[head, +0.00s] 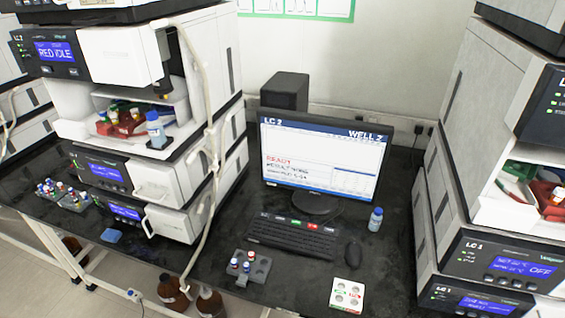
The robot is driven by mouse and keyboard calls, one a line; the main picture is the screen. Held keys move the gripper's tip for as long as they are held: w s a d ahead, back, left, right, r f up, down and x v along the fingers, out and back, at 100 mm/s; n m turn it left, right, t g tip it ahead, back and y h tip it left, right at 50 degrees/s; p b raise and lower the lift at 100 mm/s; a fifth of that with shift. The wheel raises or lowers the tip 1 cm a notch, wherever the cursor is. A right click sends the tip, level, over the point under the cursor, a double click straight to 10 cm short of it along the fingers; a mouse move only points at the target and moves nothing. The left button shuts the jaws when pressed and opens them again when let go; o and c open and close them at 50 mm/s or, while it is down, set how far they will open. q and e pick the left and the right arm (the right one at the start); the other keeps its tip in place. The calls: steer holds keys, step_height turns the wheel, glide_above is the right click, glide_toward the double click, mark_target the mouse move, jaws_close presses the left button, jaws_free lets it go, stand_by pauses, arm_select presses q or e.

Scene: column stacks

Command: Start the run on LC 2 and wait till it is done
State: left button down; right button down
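The LC 2 stack (110,60) stands on the left of the bench, and its top blue display (54,52) appears to read "RED IDLE". An open bay in it shows a red tray (125,125) and vials. The monitor (322,160) in the middle shows "LC 2", "WELL 2" and red text that looks like "READY"; the smaller lines are too blurred to read. The black keyboard (290,240) before it has a few green and red keys along its top row. Neither of my grippers is in view.
The LC 1 stack (500,255) stands at the right, with "OFF" on one display. A mouse (353,256), a blue-capped bottle (375,219), a grey vial rack (253,266) and a white holder (347,294) surround the keyboard. A pale tube (209,135) hangs before the LC 2 stack.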

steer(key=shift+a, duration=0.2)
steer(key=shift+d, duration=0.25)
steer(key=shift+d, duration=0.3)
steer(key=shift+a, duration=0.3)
